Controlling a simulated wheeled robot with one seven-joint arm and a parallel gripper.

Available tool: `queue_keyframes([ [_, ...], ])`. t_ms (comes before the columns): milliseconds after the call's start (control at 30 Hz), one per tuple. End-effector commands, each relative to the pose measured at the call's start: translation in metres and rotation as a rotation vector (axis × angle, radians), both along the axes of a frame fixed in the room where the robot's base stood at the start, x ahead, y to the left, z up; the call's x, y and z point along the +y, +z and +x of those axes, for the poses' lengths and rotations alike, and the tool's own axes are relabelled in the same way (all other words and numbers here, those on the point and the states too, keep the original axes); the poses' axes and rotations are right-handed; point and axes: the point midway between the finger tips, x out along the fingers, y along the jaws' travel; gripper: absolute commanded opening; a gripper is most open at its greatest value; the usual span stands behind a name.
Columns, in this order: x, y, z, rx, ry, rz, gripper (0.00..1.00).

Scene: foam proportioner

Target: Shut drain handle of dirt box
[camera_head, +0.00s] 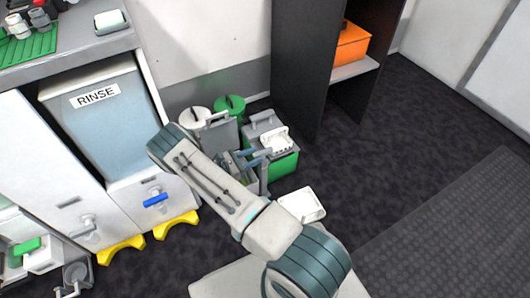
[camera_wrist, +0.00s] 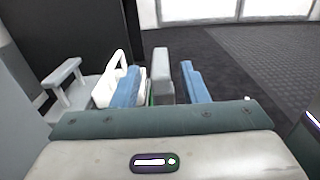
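A tank labelled RINSE (camera_head: 100,95) stands in the cabinet at left in the head view. A blue lever handle (camera_head: 155,200) sits low on the front below it. A grey tap-like handle (camera_head: 85,228) sits on the front further left. No label reading dirt box shows, so I cannot tell which handle belongs to it. My gripper (camera_head: 252,158) is well right of both handles, above the bins and carrier. Its blue fingers show apart in the wrist view (camera_wrist: 162,88), with a grey post between them in the picture. Neither handle shows in the wrist view.
A green and grey carrier (camera_head: 284,165) and lidded bins (camera_head: 229,105) crowd around my gripper. A white tray (camera_head: 302,205) lies on the floor. Yellow feet (camera_head: 176,225) jut out under the cabinet. A dark shelf holds an orange case (camera_head: 351,45). Floor at right is clear.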

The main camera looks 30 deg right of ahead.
Motion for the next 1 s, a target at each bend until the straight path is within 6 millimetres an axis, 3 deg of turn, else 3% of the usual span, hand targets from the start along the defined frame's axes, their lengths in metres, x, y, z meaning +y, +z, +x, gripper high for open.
queue_keyframes([
  [100,-0.024,-0.002,0.0,0.0,-0.005,0.001,0.4],
  [300,-0.048,-0.001,0.001,-0.001,-0.006,0.001,0.4],
  [667,-0.055,0.0,0.001,-0.001,-0.006,0.001,0.4],
  [700,-0.055,0.0,0.001,-0.001,-0.006,0.001,0.37],
  [833,-0.055,0.0,0.001,-0.001,-0.006,0.001,0.01],
  [1000,-0.055,0.0,0.001,-0.001,-0.008,0.001,0.0],
])
